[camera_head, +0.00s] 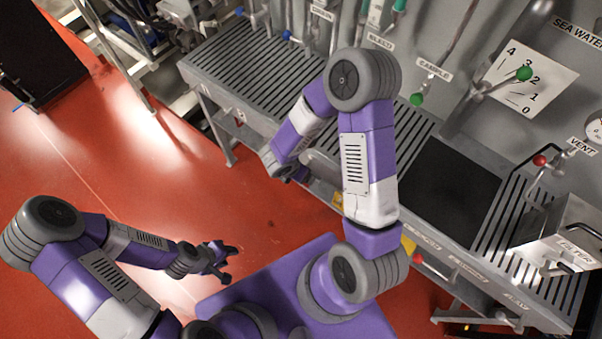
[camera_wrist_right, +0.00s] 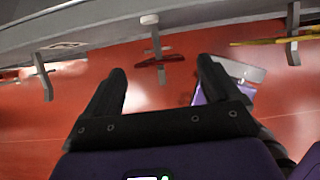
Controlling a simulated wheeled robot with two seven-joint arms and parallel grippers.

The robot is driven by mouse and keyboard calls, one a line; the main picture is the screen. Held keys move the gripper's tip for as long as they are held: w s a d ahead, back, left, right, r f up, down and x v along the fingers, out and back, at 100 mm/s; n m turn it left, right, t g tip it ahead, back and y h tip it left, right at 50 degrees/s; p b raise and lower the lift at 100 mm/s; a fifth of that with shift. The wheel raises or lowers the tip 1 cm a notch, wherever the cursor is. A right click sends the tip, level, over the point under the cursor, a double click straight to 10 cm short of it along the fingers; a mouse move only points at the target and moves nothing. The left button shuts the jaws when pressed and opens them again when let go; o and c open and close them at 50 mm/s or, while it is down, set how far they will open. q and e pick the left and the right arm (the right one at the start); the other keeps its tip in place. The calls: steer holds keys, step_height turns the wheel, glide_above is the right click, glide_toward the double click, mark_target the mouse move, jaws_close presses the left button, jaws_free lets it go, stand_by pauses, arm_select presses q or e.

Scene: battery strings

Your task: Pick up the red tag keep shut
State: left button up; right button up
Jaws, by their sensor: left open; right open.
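In the right wrist view, a dark red flat piece (camera_wrist_right: 160,60), which looks like the red tag, hangs from a hook with a pale round end (camera_wrist_right: 149,19) under a grey edge. No writing on it is readable. My right gripper (camera_wrist_right: 162,70) is open, and the red piece shows between its fingertips but beyond them, apart from both. In the head view the right gripper (camera_head: 299,175) is small and partly hidden at the front edge of the bench; I cannot make out the tag there. My left gripper (camera_head: 222,262) is open and empty over the red floor.
A yellow piece (camera_wrist_right: 275,42) hangs on another hook to the right in the wrist view. A slatted metal bench (camera_head: 225,75) runs along the wall with labelled pipes and valves. A white-and-purple shape (camera_wrist_right: 232,75) shows beyond the right finger.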

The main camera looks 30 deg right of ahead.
steer(key=b+x, duration=0.1)
steer(key=x, duration=0.5)
steer(key=shift+s+a+f, duration=0.15)
steer(key=c, duration=1.1)
steer(key=shift+c, duration=0.2)
steer(key=shift+r, duration=0.35)
steer(key=s+a, duration=0.3)
steer(key=a, duration=0.5)
steer(key=s+a+b, duration=0.1)
steer(key=s+a, duration=0.3)
steer(key=a, duration=0.4)
steer(key=shift+a+r, duration=0.35)
steer(key=shift+r, duration=0.1)
